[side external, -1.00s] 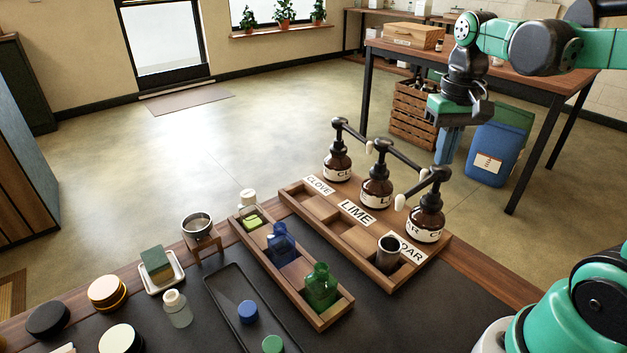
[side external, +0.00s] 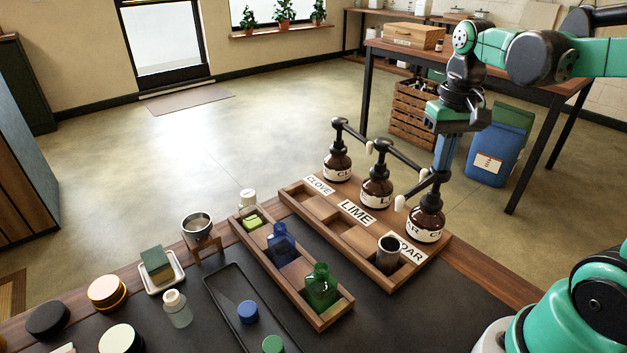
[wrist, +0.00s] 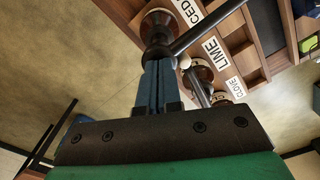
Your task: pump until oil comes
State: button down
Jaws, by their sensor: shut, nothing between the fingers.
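Three brown pump bottles stand in the back row of a wooden rack (side external: 345,237): clove (side external: 338,165), lime (side external: 376,192) and cedar (side external: 426,222), each with a black pump head and side spout.
A second wooden tray (side external: 262,255) holds blue and green glass bottles. A black tray (side external: 230,292) with blue and green caps lies in front. A sponge dish (side external: 162,279) and a steel strainer cup (side external: 197,226) stand at left. The lime pump is close beside my gripper.

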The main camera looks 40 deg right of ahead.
jog(key=shift+f, duration=1)
jog(key=shift+r, duration=1.7)
jog(key=shift+f, duration=0.1)
